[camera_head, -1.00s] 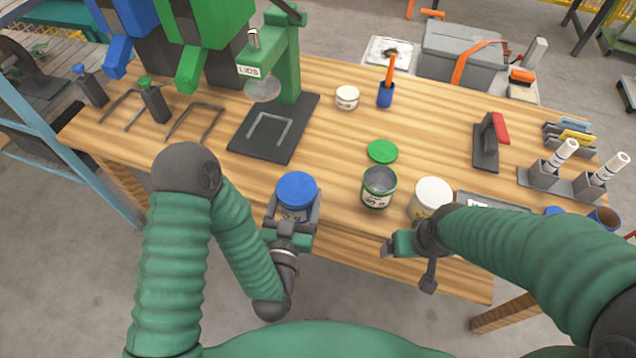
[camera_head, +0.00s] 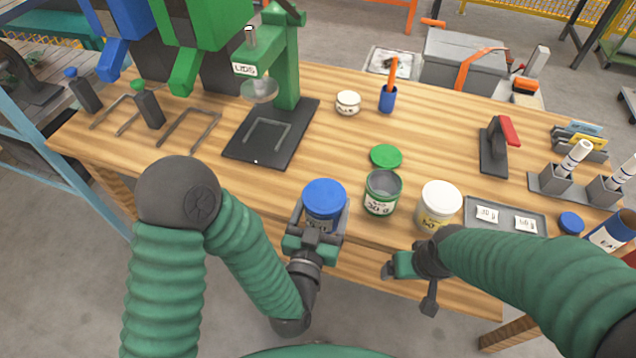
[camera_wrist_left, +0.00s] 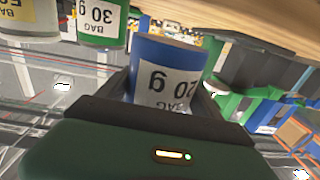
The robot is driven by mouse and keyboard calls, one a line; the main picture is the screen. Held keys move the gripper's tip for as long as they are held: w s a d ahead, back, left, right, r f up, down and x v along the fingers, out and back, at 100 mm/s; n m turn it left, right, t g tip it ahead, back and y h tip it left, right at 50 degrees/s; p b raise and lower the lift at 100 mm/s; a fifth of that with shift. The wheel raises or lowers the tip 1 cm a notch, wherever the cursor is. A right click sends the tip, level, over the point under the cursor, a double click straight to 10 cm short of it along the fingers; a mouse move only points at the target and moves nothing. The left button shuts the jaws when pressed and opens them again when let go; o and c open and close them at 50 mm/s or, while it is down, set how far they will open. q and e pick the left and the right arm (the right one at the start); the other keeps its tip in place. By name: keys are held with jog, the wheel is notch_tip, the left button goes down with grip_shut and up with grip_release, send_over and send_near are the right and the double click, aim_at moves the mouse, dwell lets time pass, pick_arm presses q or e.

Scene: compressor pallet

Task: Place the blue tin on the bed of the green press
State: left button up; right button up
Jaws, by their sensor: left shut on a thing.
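The blue tin (camera_head: 323,205), with a blue lid and a white label, is upright in my left gripper (camera_head: 321,222), which is shut on it at the table's front edge. In the left wrist view the tin (camera_wrist_left: 165,75) shows upside down between the jaws, its label reading 20 g. The green press (camera_head: 287,75), marked LIDS, stands farther back and to the left. Its dark flat bed (camera_head: 245,145) has a grey U-shaped guide and is empty. My right gripper (camera_head: 398,266) is at the front edge, right of the tin; its jaw opening is unclear.
An open green tin (camera_head: 382,195) and a white-lidded yellow-label tin (camera_head: 438,205) stand just right of the blue tin. A green lid (camera_head: 386,157) lies behind them. A white jar (camera_head: 348,102) and a blue cup (camera_head: 388,98) are right of the press. Wood between tin and bed is clear.

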pick_arm(q)
jog(key=w, duration=0.4)
jog(key=w+a, duration=0.1)
jog(key=w, duration=0.2)
jog(key=w+f, duration=0.1)
jog(key=w, duration=0.3)
jog(key=shift+w+a, duration=0.15)
jog(key=shift+w, duration=0.15)
jog(key=shift+w+f, duration=0.4)
jog(key=shift+f, duration=0.15)
jog(key=shift+f+b, duration=0.3)
jog(key=shift+f, duration=0.7)
jog(key=shift+f+b, duration=0.3)
jog(key=o, duration=2.1)
jog(key=shift+r, duration=0.1)
